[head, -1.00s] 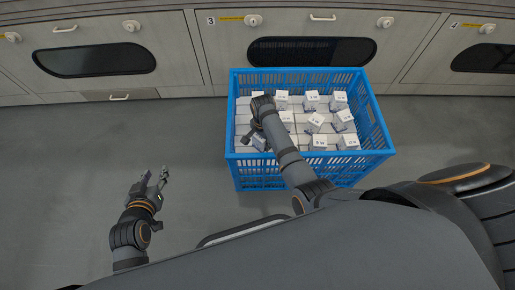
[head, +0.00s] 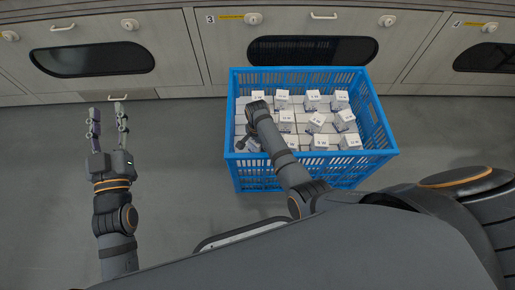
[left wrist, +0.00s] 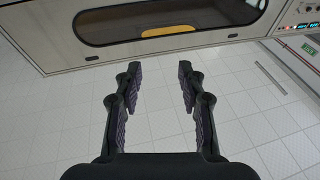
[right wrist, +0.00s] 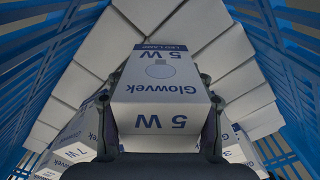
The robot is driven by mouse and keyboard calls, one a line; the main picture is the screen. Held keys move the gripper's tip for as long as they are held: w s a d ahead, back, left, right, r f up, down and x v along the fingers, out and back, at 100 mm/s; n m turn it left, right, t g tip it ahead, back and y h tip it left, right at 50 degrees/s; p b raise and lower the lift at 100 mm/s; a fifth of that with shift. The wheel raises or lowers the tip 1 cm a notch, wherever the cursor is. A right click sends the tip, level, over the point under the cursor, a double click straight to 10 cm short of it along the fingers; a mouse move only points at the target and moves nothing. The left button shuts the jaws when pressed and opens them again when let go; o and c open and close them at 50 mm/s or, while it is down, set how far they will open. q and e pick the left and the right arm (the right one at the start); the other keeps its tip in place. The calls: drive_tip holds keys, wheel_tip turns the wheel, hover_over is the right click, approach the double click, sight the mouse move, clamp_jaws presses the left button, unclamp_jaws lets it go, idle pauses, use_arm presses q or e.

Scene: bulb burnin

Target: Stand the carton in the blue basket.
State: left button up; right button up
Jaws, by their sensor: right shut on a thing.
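The blue basket (head: 240,168) stands on the floor in the head view, with several white cartons in it. My right arm reaches over its left side, and the wrist mostly hides that gripper there. In the right wrist view my right gripper (right wrist: 158,115) is shut on a white and blue carton (right wrist: 160,90) marked "Glowvek 5 W". The carton is between the basket's walls; I cannot tell whether its base touches the layer below. My left gripper (head: 108,112) is open and empty, left of the basket and apart from it.
Pale cabinets (head: 180,50) with dark windows line the back, behind the basket. In the right wrist view, flat white boxes (right wrist: 80,75) and other cartons surround the held one. The grey floor (head: 180,150) left of the basket is clear.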

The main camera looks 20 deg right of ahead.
use_arm(q)
wheel_tip(320, 180, up, 8)
drive_tip(key=s+t, duration=0.2)
drive_tip(key=t, duration=0.1)
drive_tip(key=shift+t+h+b, duration=0.35)
drive_tip(key=shift+t+h, duration=0.05)
use_arm(e)
drive_tip(key=shift+f, duration=0.85)
use_arm(q)
drive_tip(key=shift+s, duration=0.15)
use_arm(e)
drive_tip(key=o, duration=1.2)
drive_tip(key=shift+f, duration=0.1)
use_arm(q)
drive_tip(key=shift+r+m, duration=0.1)
drive_tip(key=shift+m, duration=0.2)
